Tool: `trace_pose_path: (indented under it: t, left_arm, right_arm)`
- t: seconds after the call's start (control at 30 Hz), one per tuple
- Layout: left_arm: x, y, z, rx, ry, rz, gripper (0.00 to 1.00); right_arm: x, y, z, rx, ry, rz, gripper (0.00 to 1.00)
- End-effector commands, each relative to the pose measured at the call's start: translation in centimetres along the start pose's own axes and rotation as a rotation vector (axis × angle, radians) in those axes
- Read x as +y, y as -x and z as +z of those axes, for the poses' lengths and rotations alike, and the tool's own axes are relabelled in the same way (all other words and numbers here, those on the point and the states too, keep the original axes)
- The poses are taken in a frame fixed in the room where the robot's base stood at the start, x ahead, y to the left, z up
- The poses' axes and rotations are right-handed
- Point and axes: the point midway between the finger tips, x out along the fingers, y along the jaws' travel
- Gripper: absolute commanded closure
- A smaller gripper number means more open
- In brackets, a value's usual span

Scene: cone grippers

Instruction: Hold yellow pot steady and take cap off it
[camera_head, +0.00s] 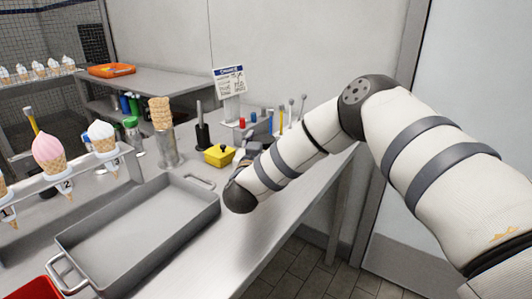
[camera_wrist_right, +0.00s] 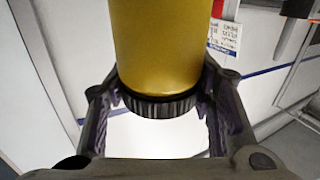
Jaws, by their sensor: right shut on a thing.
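In the right wrist view a smooth yellow round body, the yellow pot (camera_wrist_right: 155,45), runs off the top edge. A dark ribbed cap (camera_wrist_right: 160,105) is on its near end, still against the yellow body. My right gripper (camera_wrist_right: 160,95) has one finger on each side of this cap and is shut on it. I cannot tell whether that container is the same pot. My left gripper is out of view.
A large empty metal tray (camera_head: 140,243) lies on the steel counter in front. A rack with ice cream cones (camera_head: 55,155) stands at the left. A cone stack (camera_head: 160,112), a dark holder (camera_head: 202,133) and a sign (camera_head: 229,80) stand behind. The counter's right edge drops to tiled floor.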

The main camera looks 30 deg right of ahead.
Motion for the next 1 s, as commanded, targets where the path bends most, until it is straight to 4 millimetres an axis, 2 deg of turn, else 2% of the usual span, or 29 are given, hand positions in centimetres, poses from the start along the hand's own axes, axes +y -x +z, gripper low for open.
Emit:
trace_pose_path:
  t: [0.03,0.1,0.3,0.4,0.6,0.83,0.87,1.0]
  left_arm:
    - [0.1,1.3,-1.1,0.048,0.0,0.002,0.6]
    - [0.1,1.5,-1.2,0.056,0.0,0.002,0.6]
    - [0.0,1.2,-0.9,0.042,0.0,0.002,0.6]
    - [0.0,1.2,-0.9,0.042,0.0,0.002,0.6]
    - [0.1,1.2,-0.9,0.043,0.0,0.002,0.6]
    - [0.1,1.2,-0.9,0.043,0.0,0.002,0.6]
    - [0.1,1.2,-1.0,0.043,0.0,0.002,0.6]
    - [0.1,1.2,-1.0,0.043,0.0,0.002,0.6]
  right_arm:
    - [0.0,1.3,-3.6,0.025,-0.021,-0.004,0.85]
    - [0.0,3.0,-5.3,0.023,-0.019,-0.005,0.85]
    - [0.2,8.8,-7.2,0.011,-0.006,-0.004,0.85]
    - [0.3,10.8,-8.0,0.01,-0.005,-0.003,0.85]
    - [0.4,12.5,-8.8,0.01,-0.007,0.001,0.85]
    - [0.4,12.6,-8.8,0.009,-0.007,0.001,0.85]
    - [0.4,12.6,-8.8,0.009,-0.007,0.001,0.55]
    - [0.4,12.6,-8.8,0.01,-0.007,0.001,0.87]
